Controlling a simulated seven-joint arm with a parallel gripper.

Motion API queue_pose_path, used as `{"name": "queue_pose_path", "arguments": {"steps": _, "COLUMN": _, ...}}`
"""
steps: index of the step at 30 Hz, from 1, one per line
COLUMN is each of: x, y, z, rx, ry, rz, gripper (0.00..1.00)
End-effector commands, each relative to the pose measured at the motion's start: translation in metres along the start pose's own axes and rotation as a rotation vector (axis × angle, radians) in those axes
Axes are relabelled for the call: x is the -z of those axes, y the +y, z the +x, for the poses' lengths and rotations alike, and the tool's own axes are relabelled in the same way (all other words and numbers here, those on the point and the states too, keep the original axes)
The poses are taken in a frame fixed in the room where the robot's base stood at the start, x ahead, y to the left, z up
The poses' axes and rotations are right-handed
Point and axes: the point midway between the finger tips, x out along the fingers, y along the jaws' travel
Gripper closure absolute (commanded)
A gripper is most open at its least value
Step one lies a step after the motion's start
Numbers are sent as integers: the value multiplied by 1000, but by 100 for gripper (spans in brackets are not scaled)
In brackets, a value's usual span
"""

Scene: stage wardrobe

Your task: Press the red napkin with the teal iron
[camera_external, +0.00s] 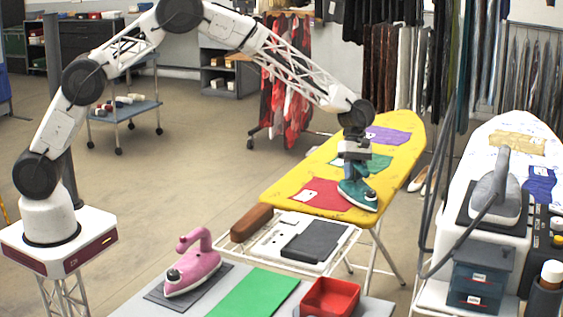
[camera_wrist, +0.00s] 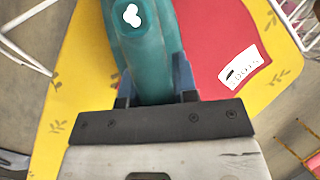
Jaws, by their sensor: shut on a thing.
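My gripper (camera_external: 355,158) is shut on the teal iron (camera_external: 356,194) near the front end of the yellow ironing board (camera_external: 275,190). In the wrist view the teal iron (camera_wrist: 150,50) sits between my fingers (camera_wrist: 155,92). The red napkin (camera_external: 316,196) lies flat on the board, to the left of the iron in the external view. In the wrist view the red napkin (camera_wrist: 212,35), with a white label, spreads right beside the iron and is partly hidden by it. I cannot tell whether the iron's sole touches the board or the napkin.
A green napkin (camera_external: 378,163) and a purple napkin (camera_external: 388,136) lie farther along the board. A pink iron (camera_external: 193,265) stands on the front table, near a red tray (camera_external: 330,297). A grey iron (camera_external: 492,190) stands at the right. A rack (camera_external: 262,242) adjoins the board's front end.

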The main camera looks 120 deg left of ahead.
Motion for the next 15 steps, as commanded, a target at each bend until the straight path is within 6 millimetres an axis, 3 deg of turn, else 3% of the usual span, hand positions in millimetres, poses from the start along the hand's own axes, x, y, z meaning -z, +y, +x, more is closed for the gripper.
{"name": "queue_pose_path", "arguments": {"steps": 2, "x": 0, "y": 3, "z": -10, "rx": -3, "ry": 0, "rz": 0, "gripper": 100}}
{"name": "queue_pose_path", "arguments": {"steps": 6, "x": 10, "y": 10, "z": -4, "rx": 1, "ry": 0, "rz": -2, "gripper": 100}}
{"name": "queue_pose_path", "arguments": {"steps": 8, "x": 9, "y": 12, "z": -15, "rx": -1, "ry": 0, "rz": 0, "gripper": 100}}
{"name": "queue_pose_path", "arguments": {"steps": 12, "x": 18, "y": 19, "z": -10, "rx": 1, "ry": 0, "rz": -2, "gripper": 100}}
{"name": "queue_pose_path", "arguments": {"steps": 15, "x": 18, "y": 22, "z": -20, "rx": -1, "ry": 0, "rz": -1, "gripper": 100}}
